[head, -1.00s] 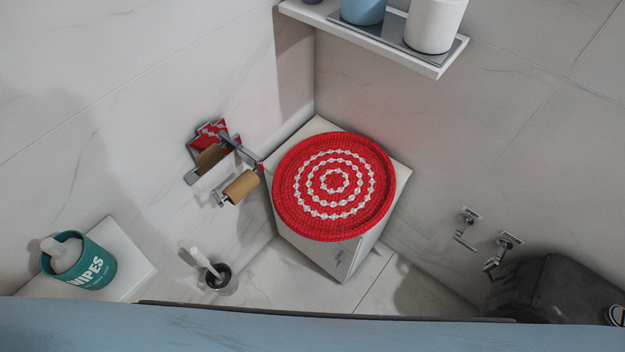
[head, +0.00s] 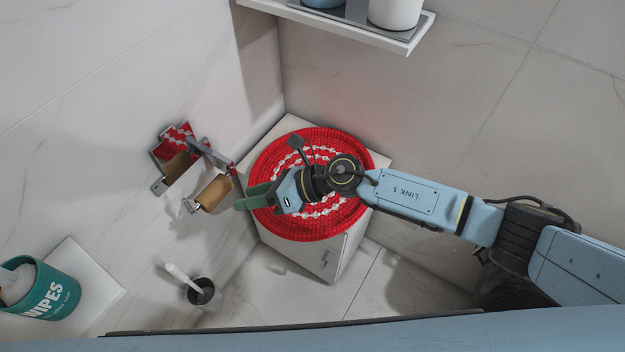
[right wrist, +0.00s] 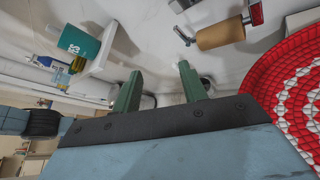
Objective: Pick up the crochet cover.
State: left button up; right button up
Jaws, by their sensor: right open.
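A round red crochet cover (head: 270,150) with white rings lies on top of a white cabinet in the corner. My right forearm and wrist cross above it and hide its middle and part of its right side. My right gripper (head: 246,197) is at the cover's left edge, its green fingers pointing left toward the paper holder. In the right wrist view the gripper (right wrist: 160,72) is open with nothing between its fingers, and the cover (right wrist: 285,85) is at the right, beside the fingers. My left gripper is out of view.
A wall holder with brown rolls (head: 215,192) and a red-and-white patterned piece (head: 172,142) is left of the gripper. A brush in a dark pot (head: 202,291) stands on the floor. A teal wipes tub (head: 50,290) is at left. A white shelf (head: 390,42) juts out above.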

jog(key=d+f+n+g+h, duration=0.2)
jog(key=d+f+n+h, duration=0.1)
jog(key=d+n, duration=0.15)
jog(key=n+t+h+b, duration=0.1)
jog(key=n+h+b, duration=0.1)
jog(key=n+h, duration=0.8)
send_over(350, 217)
jog(key=shift+m+h, duration=0.4)
jog(key=shift+m, duration=0.05)
notch_tip(350, 217, down, 11)
jog(key=shift+r, duration=0.15)
jog(key=shift+f+b, duration=0.3)
jog(key=shift+f, duration=0.6)
notch_tip(350, 217, down, 5)
jog(key=shift+r+b, duration=0.2)
jog(key=shift+b, duration=0.4)
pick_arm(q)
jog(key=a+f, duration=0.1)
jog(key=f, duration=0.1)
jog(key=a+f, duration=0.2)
